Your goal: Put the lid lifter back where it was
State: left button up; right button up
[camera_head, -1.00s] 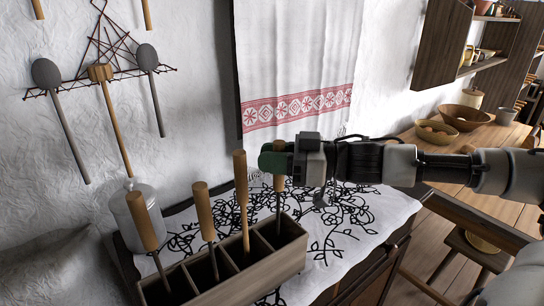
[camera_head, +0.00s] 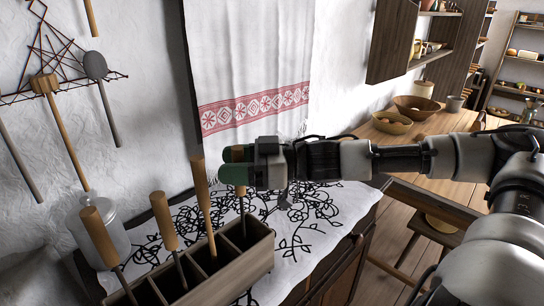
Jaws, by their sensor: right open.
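A wooden box with compartments (camera_head: 228,277) stands on the cloth-covered surface, with several wooden-handled tools upright or leaning in it. The tool at its right end, which I take for the lid lifter (camera_head: 241,191), stands upright in the right-hand compartment. Its lower end is hidden by the box wall. My right gripper (camera_head: 233,165), with green fingertips, is open around the upper part of its handle and partly hides it. Another tool (camera_head: 203,195) stands in the compartment to its left. My left gripper is not in view.
A glass jar (camera_head: 103,232) stands behind the box at left. Long-handled utensils (camera_head: 60,125) and a white towel (camera_head: 250,60) hang on the wall. Bowls (camera_head: 391,123) stand on a wooden table at right. The patterned cloth (camera_head: 310,220) right of the box is clear.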

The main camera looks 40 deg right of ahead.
jog(key=p+v, duration=0.3)
jog(key=v, duration=0.7)
jog(key=shift+d, duration=0.2)
jog(key=shift+s, duration=0.15)
jog(key=b+v, duration=0.1)
jog(key=v, duration=1)
jog(key=shift+b, duration=0.3)
jog(key=shift+a, duration=0.1)
